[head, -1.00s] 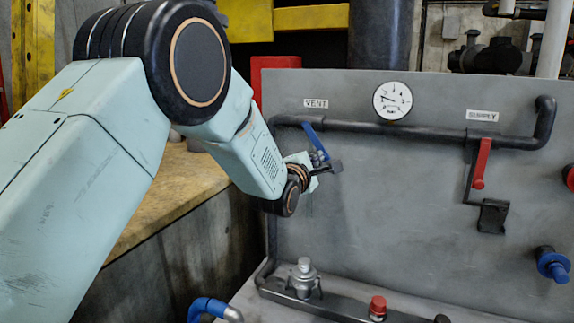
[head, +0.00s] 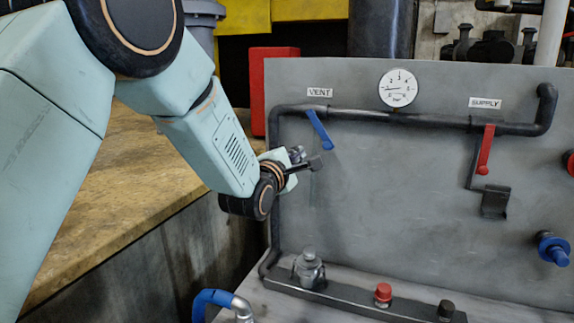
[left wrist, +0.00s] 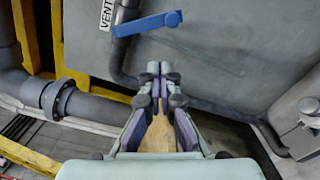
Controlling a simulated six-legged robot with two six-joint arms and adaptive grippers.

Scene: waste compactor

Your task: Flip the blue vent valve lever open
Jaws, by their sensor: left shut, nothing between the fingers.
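The blue vent valve lever (head: 320,130) sits on the dark pipe below the VENT label (head: 319,92). It slants down to the right in the head view. In the left wrist view the lever (left wrist: 147,23) lies across the top, beyond the fingertips. My left gripper (head: 318,162) is just below the lever in the head view, apart from it. In the left wrist view my left gripper (left wrist: 159,68) has its fingertips together with nothing between them. My right gripper is not in view.
A red supply lever (head: 486,150) hangs on the right part of the grey panel (head: 400,200). A gauge (head: 398,88) is above the pipe. A red knob (head: 383,292) and a grey fitting (head: 308,268) stand along the lower ledge. A wooden surface (head: 110,190) lies left.

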